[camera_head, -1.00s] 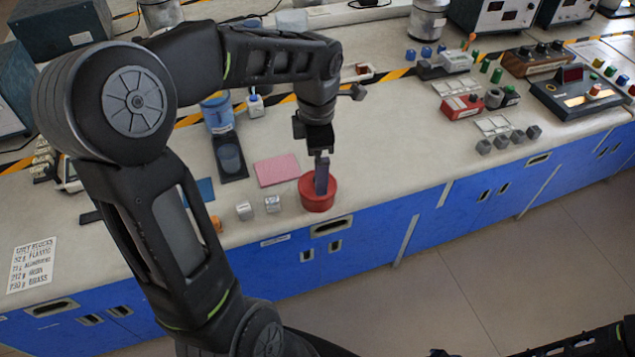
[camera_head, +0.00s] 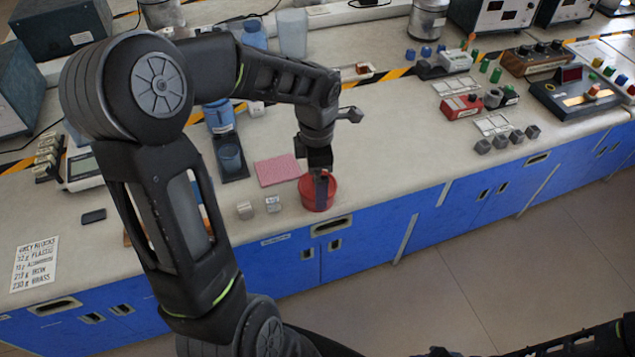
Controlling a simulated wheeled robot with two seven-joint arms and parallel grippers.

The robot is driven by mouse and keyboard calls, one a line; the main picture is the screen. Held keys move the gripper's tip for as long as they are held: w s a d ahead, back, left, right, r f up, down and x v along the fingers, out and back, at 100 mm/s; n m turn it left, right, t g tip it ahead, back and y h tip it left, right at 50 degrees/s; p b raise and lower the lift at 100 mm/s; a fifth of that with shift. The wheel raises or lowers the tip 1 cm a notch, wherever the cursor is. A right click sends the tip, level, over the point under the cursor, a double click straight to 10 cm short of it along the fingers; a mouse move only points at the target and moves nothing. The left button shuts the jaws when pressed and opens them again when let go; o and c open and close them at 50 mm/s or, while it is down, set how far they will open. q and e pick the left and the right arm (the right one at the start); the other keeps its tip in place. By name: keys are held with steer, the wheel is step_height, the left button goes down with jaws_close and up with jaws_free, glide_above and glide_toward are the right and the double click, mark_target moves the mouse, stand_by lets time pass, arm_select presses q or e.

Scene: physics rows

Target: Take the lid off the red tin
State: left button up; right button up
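The red tin (camera_head: 308,196) stands upright near the front edge of the bench, left of the picture's middle. My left gripper (camera_head: 321,193) points down at the tin, with its fingers in front of or over the tin's top. The fingers overlap in this view, so I cannot tell whether they are open or grip the lid. The lid is not clearly distinct from the tin's body, and the gripper partly hides it. Part of my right arm shows at the bottom right edge; its gripper is hardly visible there.
The bench right of the tin is clear up to small cubes and a red instrument (camera_head: 461,107).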

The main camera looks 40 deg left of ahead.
arm_select(q)
steer(key=shift+c, duration=0.4)
steer(key=c, duration=1.2)
steer(key=shift+r, duration=0.1)
step_height(320, 180, up, 10)
steer(key=shift+f+b, duration=0.1)
steer(key=shift+b, duration=0.25)
